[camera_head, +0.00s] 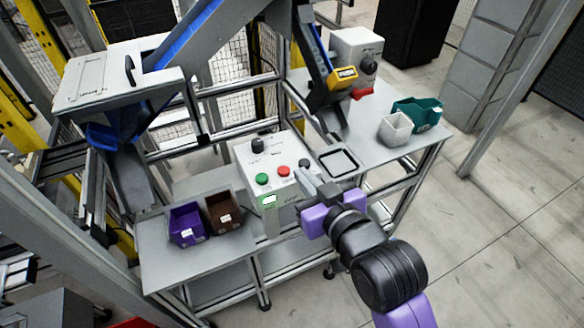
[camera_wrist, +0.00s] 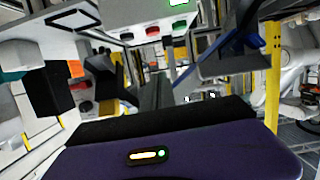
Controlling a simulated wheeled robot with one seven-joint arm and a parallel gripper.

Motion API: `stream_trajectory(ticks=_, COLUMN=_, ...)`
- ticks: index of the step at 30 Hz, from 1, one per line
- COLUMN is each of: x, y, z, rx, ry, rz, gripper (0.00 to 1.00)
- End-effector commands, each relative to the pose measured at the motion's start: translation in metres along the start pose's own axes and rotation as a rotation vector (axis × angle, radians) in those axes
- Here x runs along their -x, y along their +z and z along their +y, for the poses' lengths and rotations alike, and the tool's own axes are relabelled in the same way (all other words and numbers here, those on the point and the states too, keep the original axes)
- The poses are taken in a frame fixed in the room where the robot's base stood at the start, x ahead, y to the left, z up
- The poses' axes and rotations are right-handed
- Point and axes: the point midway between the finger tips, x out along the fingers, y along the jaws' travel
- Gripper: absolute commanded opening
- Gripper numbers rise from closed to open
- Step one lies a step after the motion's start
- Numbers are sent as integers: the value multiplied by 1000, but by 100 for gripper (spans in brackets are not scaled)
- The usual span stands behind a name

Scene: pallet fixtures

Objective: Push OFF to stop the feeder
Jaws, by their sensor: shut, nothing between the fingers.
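The control box (camera_head: 262,160) stands on the bench with a light grey sloping face. On it are a green button (camera_head: 262,179), a red button (camera_head: 283,171), black knobs (camera_head: 258,144) and a lit green display (camera_head: 269,199). The small labels are too blurred to read surely. In the wrist view the box shows upside down at the top, with the red button (camera_wrist: 153,30) and green button (camera_wrist: 180,25) beyond my gripper (camera_wrist: 157,80).
A purple bin (camera_head: 187,224) and a brown bin (camera_head: 223,212) stand left of the box.

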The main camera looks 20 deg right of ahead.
Motion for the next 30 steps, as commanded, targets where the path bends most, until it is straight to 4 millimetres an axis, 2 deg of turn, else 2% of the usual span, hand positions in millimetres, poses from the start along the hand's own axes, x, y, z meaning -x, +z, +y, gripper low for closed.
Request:
stream_trajectory(ticks=14, x=-4, y=3, z=0, rx=2, ry=0, rz=-12, gripper=0)
stream_trajectory(ticks=20, x=-30, y=2, z=0, rx=2, ry=0, rz=-12, gripper=0)
stream_trajectory(ticks=30, x=-97, y=2, z=0, rx=2, ry=-1, rz=-12, gripper=0)
